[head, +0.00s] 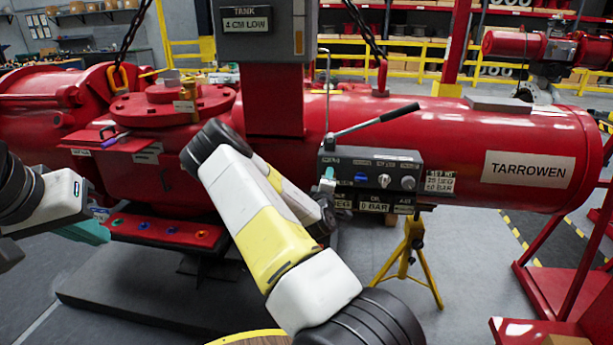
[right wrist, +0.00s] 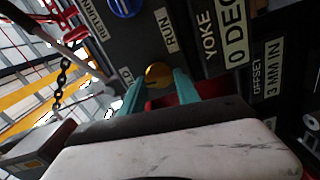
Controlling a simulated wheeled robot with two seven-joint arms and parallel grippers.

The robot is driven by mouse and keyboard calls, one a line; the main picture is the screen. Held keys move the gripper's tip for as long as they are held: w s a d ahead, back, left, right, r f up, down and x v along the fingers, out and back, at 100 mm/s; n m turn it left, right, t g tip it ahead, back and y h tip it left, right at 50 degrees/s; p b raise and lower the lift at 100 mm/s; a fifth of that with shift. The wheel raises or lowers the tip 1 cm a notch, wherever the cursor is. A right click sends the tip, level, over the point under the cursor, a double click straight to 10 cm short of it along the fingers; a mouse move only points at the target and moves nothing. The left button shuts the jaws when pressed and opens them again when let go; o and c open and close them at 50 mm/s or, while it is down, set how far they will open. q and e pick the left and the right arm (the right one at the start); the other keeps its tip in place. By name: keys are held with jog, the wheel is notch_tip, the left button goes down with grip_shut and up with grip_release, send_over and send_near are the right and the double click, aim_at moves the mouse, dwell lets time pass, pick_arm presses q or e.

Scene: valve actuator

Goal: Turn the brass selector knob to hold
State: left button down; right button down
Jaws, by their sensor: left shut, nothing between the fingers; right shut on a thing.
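The brass selector knob (right wrist: 158,75) shows in the right wrist view between the teal fingers of my right gripper (right wrist: 158,88). The gripper is shut on it. A RUN label (right wrist: 166,30) is beside the knob; another label (right wrist: 125,75), mostly hidden, ends in D. I cannot tell where the knob points. In the head view the right gripper (head: 328,182) is at the left end of the dark control panel (head: 345,165), and the knob is hidden there. My left gripper (head: 97,233) is shut and empty at the left, away from the panel.
A long black-handled lever (head: 375,120) rises above the panel. A blue knob (head: 361,178) and grey knobs (head: 408,183) sit to the right. The red TARROWEN cylinder (head: 460,125) is behind, and a yellow stand (head: 412,250) is below. Chains hang overhead.

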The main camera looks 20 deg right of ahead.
jog(key=shift+a+f+n, duration=0.1)
jog(key=shift+n, duration=0.6)
jog(key=c, duration=0.9)
grip_release()
jog(key=shift+s, duration=0.1)
jog(key=v, duration=0.7)
jog(key=shift+s+a, duration=0.2)
jog(key=shift+s, duration=0.05)
